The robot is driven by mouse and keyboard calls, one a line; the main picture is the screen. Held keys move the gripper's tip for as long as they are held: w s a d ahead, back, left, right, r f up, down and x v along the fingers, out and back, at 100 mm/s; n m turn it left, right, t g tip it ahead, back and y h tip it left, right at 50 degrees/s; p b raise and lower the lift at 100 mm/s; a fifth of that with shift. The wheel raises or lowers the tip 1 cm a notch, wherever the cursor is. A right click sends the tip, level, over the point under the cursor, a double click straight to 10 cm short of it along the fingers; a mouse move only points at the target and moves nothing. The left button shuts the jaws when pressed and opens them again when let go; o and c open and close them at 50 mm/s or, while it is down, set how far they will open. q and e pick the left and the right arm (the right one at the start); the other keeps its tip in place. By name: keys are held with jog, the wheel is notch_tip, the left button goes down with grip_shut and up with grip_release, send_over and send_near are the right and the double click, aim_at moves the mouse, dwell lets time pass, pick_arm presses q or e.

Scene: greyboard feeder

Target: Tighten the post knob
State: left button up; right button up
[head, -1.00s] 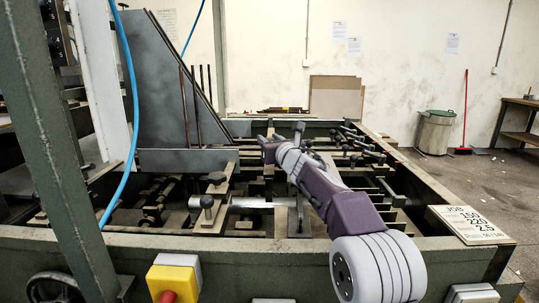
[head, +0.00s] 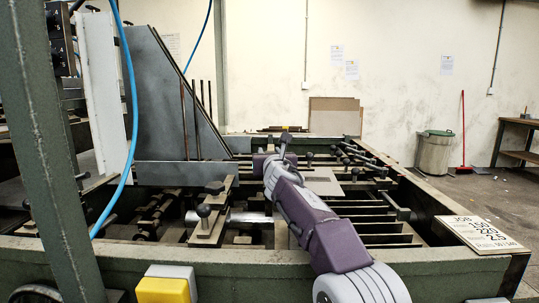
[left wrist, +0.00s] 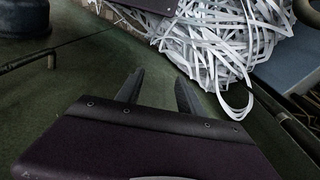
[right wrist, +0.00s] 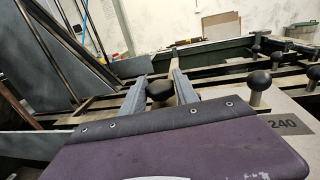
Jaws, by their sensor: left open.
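In the right wrist view, a dark rounded knob (right wrist: 160,90) sits between the two fingers of my right gripper (right wrist: 160,86). The fingers are apart on either side of it; I cannot tell whether either touches it. In the head view, my right gripper (head: 272,160) reaches over the middle of the feeder bed and hides what it surrounds. Another black ball knob (head: 203,211) stands on a block at the left of the bed. My left gripper (left wrist: 158,92) is open and empty, outside the head view, above a green surface.
Several black-knobbed posts, one of them (right wrist: 258,82), stand right of my right gripper. A steel side plate (head: 165,90) rises at the left. A job sign (head: 482,232) lies on the right frame rail. Shredded white strips (left wrist: 215,45) lie beyond my left gripper.

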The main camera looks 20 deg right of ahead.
jog(key=o, duration=0.3)
jog(key=shift+s, duration=0.15)
jog(key=s+b, duration=0.1)
jog(key=s, duration=0.2)
jog(key=s+b, duration=0.1)
jog(key=s, duration=0.1)
jog(key=s+a+b, duration=0.1)
jog(key=s, duration=0.2)
jog(key=shift+s+a, duration=0.1)
jog(key=shift+s, duration=0.25)
